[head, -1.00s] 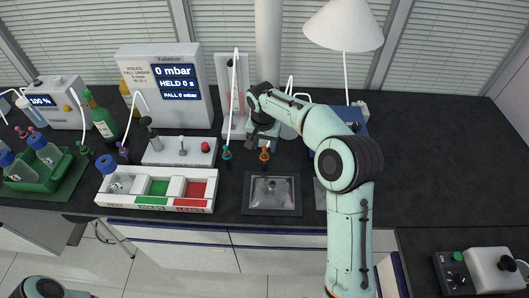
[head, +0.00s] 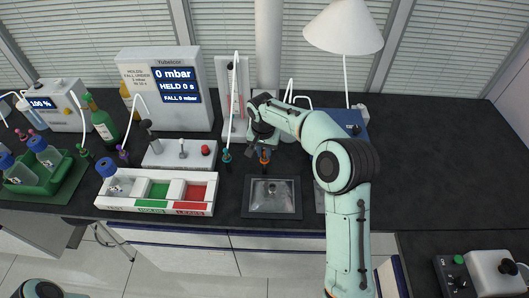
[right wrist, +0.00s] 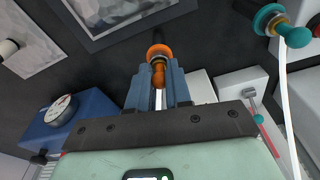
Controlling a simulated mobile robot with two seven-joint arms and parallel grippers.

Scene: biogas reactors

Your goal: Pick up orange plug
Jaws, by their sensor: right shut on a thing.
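The orange plug (head: 265,156) is upright over the dark bench, behind the framed dark tray, at about the middle of the head view. My right gripper (head: 262,146) is at it from above and behind. In the right wrist view the plug (right wrist: 159,50) sits between the two blue-grey fingers of the right gripper (right wrist: 158,80), which are shut on it. Its lower end and any contact with the bench are hard to make out. My left gripper is out of view.
A teal plug (head: 227,155) with a white tube stands close to the left. The framed tray (head: 272,212) lies just in front. A white box with red and green bins (head: 155,207) is at the left.

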